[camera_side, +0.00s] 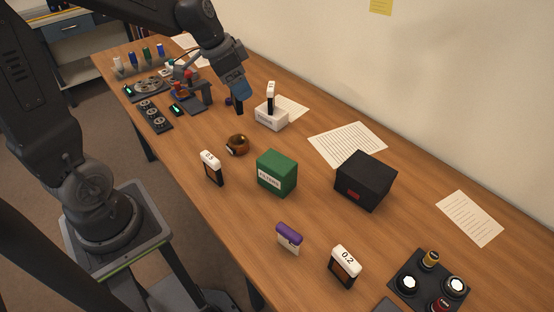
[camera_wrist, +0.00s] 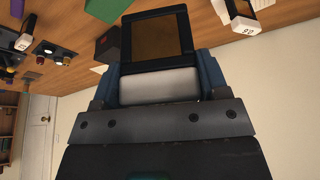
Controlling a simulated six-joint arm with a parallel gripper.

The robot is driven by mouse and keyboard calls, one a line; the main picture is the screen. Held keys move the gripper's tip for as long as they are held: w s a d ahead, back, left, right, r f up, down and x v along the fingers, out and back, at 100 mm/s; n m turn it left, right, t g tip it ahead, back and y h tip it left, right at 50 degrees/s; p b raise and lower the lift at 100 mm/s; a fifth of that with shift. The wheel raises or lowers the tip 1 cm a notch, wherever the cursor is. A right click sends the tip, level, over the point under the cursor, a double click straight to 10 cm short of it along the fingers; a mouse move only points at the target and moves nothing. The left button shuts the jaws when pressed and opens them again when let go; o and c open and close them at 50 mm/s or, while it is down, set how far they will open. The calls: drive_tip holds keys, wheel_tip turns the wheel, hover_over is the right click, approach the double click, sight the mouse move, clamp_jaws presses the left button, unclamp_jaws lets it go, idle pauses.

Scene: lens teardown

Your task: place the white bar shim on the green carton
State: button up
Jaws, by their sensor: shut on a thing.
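My gripper (camera_wrist: 160,84) is shut on the white bar shim, which shows as a pale bar (camera_wrist: 158,86) between the blue fingers. A dark frame with an amber pane (camera_wrist: 157,38) extends out from the bar. In the side view my gripper (camera_side: 238,92) is above the table's far half, and only a dark part of the held piece (camera_side: 240,108) shows below it. The green carton (camera_side: 277,173) stands upright on the table, right of and nearer than my gripper, apart from it; its visible top is bare. It also shows in part in the wrist view (camera_wrist: 107,46).
White-topped pieces marked with numbers (camera_side: 211,167) (camera_side: 344,265) and a purple-topped one (camera_side: 289,238) stand around the carton. A black box (camera_side: 365,180) is to its right, a brown ring (camera_side: 238,145) to its left. A white box (camera_side: 272,117) holds another white-topped piece.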

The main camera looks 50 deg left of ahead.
drive_tip(key=shift+s+d+r, duration=0.1)
drive_tip(key=shift+s+r, duration=0.05)
drive_tip(key=shift+s, duration=0.4)
drive_tip(key=shift+s+d, duration=0.15)
drive_tip(key=shift+d, duration=0.1)
drive_tip(key=w+d+f, duration=0.4)
drive_tip(key=d+f, duration=0.3)
drive_tip(key=d, duration=0.3)
hover_over(280, 160)
drive_tip(key=shift+m, duration=0.3)
drive_tip(key=shift+f, duration=2)
drive_tip(key=shift+s+f, duration=0.1)
drive_tip(key=shift+f, duration=0.05)
drive_tip(key=o, duration=0.9)
